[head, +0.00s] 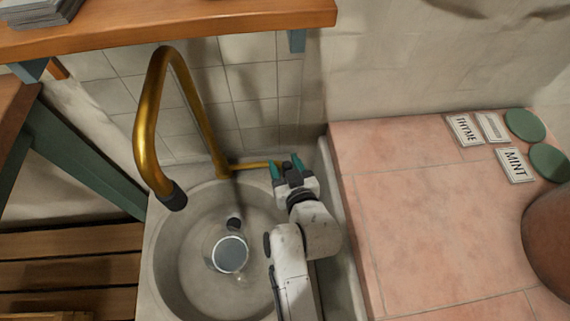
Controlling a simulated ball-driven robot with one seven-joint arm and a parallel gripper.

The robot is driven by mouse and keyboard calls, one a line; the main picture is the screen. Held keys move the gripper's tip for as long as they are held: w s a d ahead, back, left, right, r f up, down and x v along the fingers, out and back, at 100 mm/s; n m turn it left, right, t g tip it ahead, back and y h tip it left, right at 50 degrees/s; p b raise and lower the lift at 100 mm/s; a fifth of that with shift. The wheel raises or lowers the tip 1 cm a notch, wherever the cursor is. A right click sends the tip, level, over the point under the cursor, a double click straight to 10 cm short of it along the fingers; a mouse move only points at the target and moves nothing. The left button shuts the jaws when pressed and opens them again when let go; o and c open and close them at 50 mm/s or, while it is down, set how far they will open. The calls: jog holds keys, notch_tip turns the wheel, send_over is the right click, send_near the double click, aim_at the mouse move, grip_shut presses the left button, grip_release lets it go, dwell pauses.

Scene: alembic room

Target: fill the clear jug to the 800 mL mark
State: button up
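The clear jug (230,254) appears as a pale round shape in the sink basin, seen from above. Its walls and marks cannot be made out, nor can its water level. The brass tap (150,110) arches over the basin, and its dark spout end (173,196) shows no visible stream. A brass lever (250,165) runs right from the tap's base. My gripper (287,168) is at the lever's right end, its teal fingertips apart with something dark between them. I cannot tell whether it grips the lever.
A wooden shelf (170,32) overhangs the back. The pink tiled counter (410,220) at right is mostly clear, with label cards (515,165) and green discs (525,125).

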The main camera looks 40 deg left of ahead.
jog(key=shift+d, duration=0.1)
jog(key=p+v, duration=0.2)
jog(key=v, duration=0.8)
jog(key=shift+s+d, duration=0.2)
jog(key=shift+d, duration=0.05)
dwell(0.4)
